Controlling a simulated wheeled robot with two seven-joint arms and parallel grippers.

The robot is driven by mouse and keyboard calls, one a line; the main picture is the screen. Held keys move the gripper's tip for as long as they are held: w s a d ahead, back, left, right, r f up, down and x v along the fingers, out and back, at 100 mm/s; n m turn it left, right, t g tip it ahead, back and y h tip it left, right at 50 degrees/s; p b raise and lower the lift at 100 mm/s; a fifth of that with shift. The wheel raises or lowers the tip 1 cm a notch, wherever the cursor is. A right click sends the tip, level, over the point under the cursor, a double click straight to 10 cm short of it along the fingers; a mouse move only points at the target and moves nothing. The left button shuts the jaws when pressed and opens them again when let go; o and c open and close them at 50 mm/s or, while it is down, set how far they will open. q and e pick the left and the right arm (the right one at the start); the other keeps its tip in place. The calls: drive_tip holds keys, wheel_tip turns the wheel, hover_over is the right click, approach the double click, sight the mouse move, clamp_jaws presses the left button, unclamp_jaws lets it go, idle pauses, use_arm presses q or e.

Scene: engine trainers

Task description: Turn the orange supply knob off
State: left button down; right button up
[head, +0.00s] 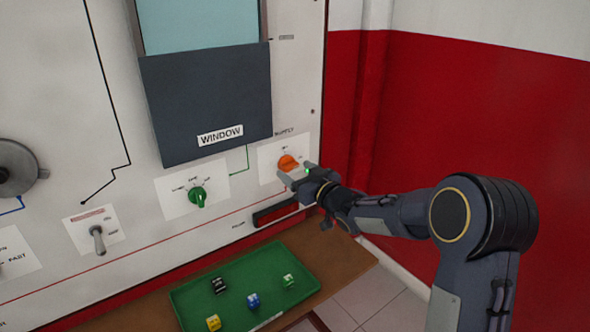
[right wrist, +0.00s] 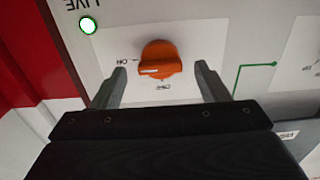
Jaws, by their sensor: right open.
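The orange supply knob (head: 288,162) sits on a white plate at the right of the panel. In the right wrist view, which is upside down, the knob (right wrist: 160,55) shows a white mark turned to the label at its left, which looks like ON. Another label, likely OFF, is below it. My right gripper (head: 296,172) is at the knob in the head view, partly covering its plate. In the wrist view its open fingers (right wrist: 161,72) stand on either side of the knob, with gaps showing on both sides. My left gripper is not in view.
A lit lamp (right wrist: 88,26) marked LIVE is beside the knob. A green knob (head: 198,197), a toggle switch (head: 98,240) and a dark window cover (head: 205,100) are on the panel. A green tray (head: 190,298) with several small blocks lies on the shelf below.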

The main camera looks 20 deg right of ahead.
drive_tip(key=shift+w+a, duration=0.25)
drive_tip(key=shift+w, duration=0.45)
drive_tip(key=c, duration=1)
drive_tip(key=n+b, duration=1.3)
drive_tip(key=n, duration=0.4)
drive_tip(key=shift+f+n+b, duration=0.1)
drive_tip(key=shift+n+b, duration=0.25)
drive_tip(key=shift+n, duration=0.05)
